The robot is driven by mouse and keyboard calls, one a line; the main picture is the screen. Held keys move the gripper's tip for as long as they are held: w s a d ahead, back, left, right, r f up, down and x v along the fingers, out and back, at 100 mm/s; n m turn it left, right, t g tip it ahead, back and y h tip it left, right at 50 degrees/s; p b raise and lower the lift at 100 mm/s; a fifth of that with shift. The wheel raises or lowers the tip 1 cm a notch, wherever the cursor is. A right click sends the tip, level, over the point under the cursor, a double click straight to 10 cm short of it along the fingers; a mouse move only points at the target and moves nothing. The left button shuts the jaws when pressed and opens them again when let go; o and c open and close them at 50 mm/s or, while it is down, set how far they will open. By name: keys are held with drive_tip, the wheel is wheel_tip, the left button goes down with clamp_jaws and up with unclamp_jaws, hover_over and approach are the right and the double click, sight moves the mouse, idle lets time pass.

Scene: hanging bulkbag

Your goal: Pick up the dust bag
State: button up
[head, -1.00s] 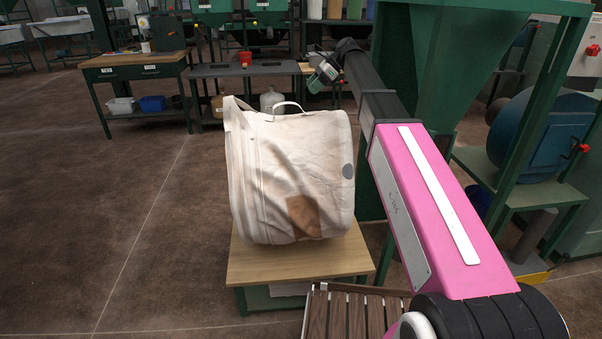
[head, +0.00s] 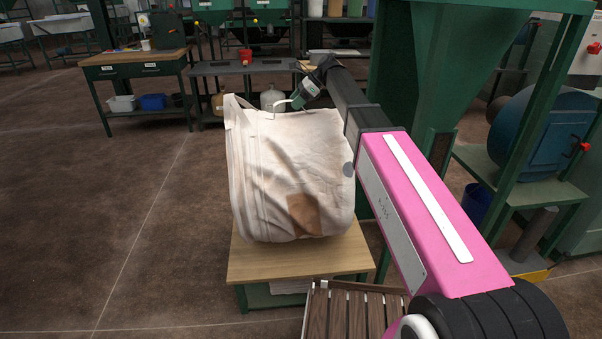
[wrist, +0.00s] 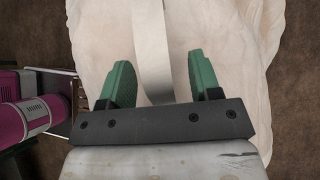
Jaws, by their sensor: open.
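The dust bag (head: 275,175) is a large off-white cloth bag with a brown patch low on its front. It stands upright on a small wooden-topped table (head: 260,262). A strap loop shows at its top edge. My gripper (head: 294,102) is at the top of the bag by this loop, at the far end of my pink arm. In the wrist view, my gripper (wrist: 155,80) has its two green fingers wide apart. A pale strap (wrist: 153,50) runs between them, with the bag's cloth (wrist: 220,35) below. I cannot tell whether the fingers touch the strap.
A green metal hopper frame (head: 425,90) stands close to the right of my arm. A slatted wooden piece (head: 340,312) is in front of the small table. Workbenches (head: 140,65) stand behind. The floor on the left (head: 100,220) is clear.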

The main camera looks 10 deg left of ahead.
clamp_jaws()
drive_tip(key=shift+r, duration=0.15)
